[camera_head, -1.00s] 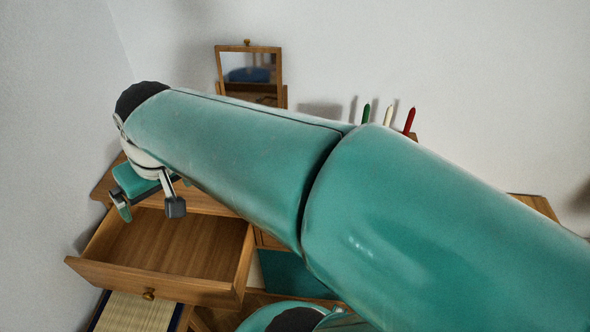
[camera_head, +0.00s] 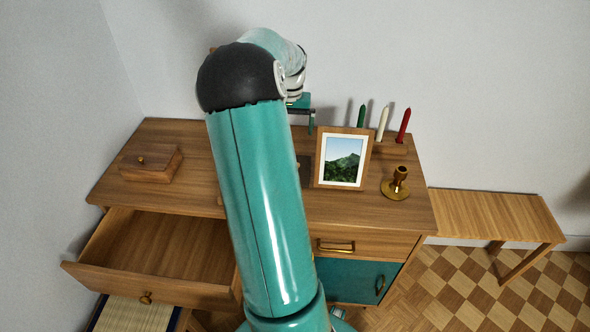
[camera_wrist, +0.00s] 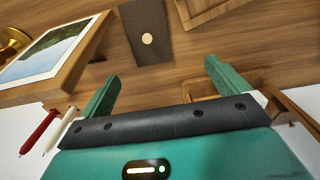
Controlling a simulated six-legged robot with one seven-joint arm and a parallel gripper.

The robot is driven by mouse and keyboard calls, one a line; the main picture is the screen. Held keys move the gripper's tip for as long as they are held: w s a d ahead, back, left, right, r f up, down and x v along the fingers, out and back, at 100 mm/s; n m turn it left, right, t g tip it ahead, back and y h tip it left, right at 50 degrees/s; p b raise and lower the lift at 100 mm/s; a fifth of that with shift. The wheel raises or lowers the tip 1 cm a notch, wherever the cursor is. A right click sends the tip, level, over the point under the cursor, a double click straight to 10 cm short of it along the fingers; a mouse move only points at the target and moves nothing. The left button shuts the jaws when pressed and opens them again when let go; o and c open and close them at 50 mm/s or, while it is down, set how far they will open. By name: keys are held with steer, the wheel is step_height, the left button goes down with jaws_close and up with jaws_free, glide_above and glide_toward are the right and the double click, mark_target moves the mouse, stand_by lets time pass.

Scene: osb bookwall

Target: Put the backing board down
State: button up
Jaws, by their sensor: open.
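A dark flat panel with a pale round spot, seemingly the backing board (camera_wrist: 148,38), lies on the desktop in the wrist view. In the head view a small dark part of it (camera_head: 304,168) shows between my arm and the picture frame. My gripper (camera_wrist: 160,74) is open and empty, its two green fingers apart, with the panel beyond them and not between them. In the head view my gripper (camera_head: 300,115) is behind my arm near the wall, above the desk's back. The picture frame (camera_head: 343,158) with a mountain picture stands right of the panel.
The desk (camera_head: 330,205) has an open, empty drawer (camera_head: 155,250) at left. A wooden box (camera_head: 150,163) sits at the desk's left. A brass candle holder (camera_head: 396,185) stands right of the frame. Green, white and red candles (camera_head: 383,124) stand behind. A lower bench (camera_head: 490,215) is at right.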

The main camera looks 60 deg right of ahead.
mark_target(304, 162)
steer(key=f, duration=0.5)
steer(key=s+d+f, duration=0.1)
steer(key=f, duration=0.9)
steer(key=shift+s+d, duration=0.3)
steer(key=shift+d, duration=0.1)
steer(key=c, duration=1)
